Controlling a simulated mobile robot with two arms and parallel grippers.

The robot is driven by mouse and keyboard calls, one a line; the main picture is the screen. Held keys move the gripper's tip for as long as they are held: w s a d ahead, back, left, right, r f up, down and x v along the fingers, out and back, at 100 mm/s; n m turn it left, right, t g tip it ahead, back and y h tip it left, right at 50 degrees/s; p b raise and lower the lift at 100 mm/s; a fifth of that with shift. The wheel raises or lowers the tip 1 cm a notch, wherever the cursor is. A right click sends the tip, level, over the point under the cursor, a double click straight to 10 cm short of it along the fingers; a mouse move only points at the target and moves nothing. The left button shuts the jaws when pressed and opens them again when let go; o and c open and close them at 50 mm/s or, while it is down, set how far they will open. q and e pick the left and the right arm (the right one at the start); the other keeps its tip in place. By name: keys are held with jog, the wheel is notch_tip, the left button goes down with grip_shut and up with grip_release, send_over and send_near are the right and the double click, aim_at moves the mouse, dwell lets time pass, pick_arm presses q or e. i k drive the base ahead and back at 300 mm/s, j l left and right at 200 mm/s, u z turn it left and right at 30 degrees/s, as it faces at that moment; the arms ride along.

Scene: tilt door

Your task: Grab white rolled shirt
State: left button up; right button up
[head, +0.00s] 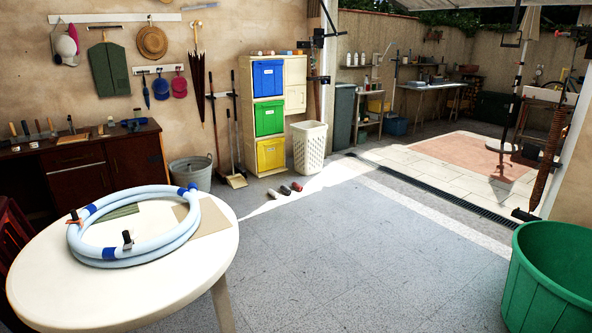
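I cannot make out a white rolled shirt for certain. Several small rounded items (285,190) lie in a row on the floor in front of the cabinet, in or beside a sunlit strip; they are too small to tell whether one is a rolled shirt. A pale ring-shaped coil (150,250) with blue bands lies on the white round table (195,285) at the lower left; it looks like tubing, not cloth. Neither of my grippers shows in this view.
A cabinet with blue, green and yellow bins (269,118) stands at the wall, with a white laundry basket (308,146) beside it. A green tub (548,285) is at the lower right. A dark workbench (85,165) is at the left. The middle floor is clear.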

aim_at(271, 191)
jog(key=i+z, duration=0.3)
jog(key=i, duration=2.05)
jog(key=i+u, duration=0.15)
jog(key=i, duration=0.35)
jog(key=i+l+u, duration=0.1)
jog(key=i, duration=0.35)
jog(key=i+l+u, duration=0.15)
jog(key=i, duration=0.3)
jog(key=i+l+u, duration=0.1)
jog(key=i+l, duration=0.2)
jog(key=i, duration=0.2)
jog(key=i+l+u, duration=0.15)
jog(key=i, duration=0.3)
jog(key=i+l+u, duration=0.55)
jog(key=u, duration=0.3)
jog(key=i+l+u, duration=0.35)
jog(key=u, duration=0.15)
